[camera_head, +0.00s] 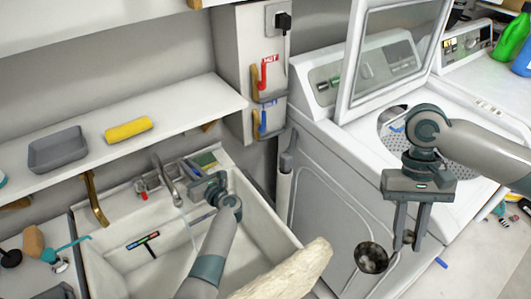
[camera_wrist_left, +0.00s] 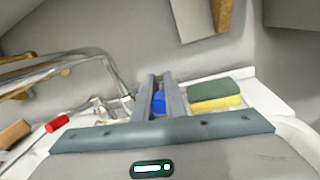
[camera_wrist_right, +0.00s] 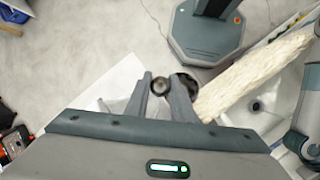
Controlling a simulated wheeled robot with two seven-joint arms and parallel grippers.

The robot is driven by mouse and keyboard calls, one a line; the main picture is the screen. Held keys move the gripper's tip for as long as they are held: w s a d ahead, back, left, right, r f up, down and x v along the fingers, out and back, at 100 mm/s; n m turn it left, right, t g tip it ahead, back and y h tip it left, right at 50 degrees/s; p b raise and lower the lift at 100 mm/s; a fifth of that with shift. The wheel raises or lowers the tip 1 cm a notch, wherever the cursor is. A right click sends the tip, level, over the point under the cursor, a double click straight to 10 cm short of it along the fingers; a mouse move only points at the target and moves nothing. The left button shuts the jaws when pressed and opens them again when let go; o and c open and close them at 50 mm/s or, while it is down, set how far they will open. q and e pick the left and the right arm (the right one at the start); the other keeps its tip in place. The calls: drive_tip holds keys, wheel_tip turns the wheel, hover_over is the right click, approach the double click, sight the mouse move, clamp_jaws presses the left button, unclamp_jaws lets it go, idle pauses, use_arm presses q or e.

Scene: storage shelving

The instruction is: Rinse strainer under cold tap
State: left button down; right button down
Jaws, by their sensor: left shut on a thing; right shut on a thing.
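The cold tap's blue handle (camera_wrist_left: 159,102) is between my left gripper's fingers (camera_wrist_left: 158,85) in the left wrist view. In the head view my left gripper (camera_head: 192,170) is shut at the tap, right of the spout (camera_head: 168,180), and hides the handle. A thin pale line (camera_head: 188,228), which looks like running water, falls from the spout into the sink (camera_head: 250,222). My right gripper (camera_head: 406,238) points down and is shut on the strainer (camera_head: 371,257). The strainer is a dark round bowl, well right of the sink, in front of the washer.
The red hot tap handle (camera_head: 141,187) is left of the spout. A yellow-green sponge (camera_wrist_left: 215,95) lies right of the tap. A small black-handled tool (camera_head: 143,240) is in the sink. A long pale rough object (camera_head: 290,272) crosses the sink's front right. The washer's lid (camera_head: 395,50) is open.

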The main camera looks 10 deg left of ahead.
use_arm(q)
drive_tip(key=shift+w+d+f+b, duration=0.1)
drive_tip(key=shift+w+f+b, duration=0.05)
drive_tip(key=shift+b, duration=0.35)
use_arm(e)
drive_tip(key=shift+w+a+f, duration=0.1)
drive_tip(key=shift+w+f, duration=0.45)
drive_tip(key=shift+f, duration=0.1)
use_arm(q)
drive_tip(key=shift+n+g+y+b, duration=0.4)
drive_tip(key=shift+n+g+b, duration=0.15)
drive_tip(key=shift+b, duration=0.2)
use_arm(e)
drive_tip(key=shift+f, duration=0.7)
use_arm(q)
drive_tip(key=shift+r, duration=0.2)
drive_tip(key=c, duration=1.8)
unclamp_jaws()
use_arm(e)
drive_tip(key=shift+r, duration=0.25)
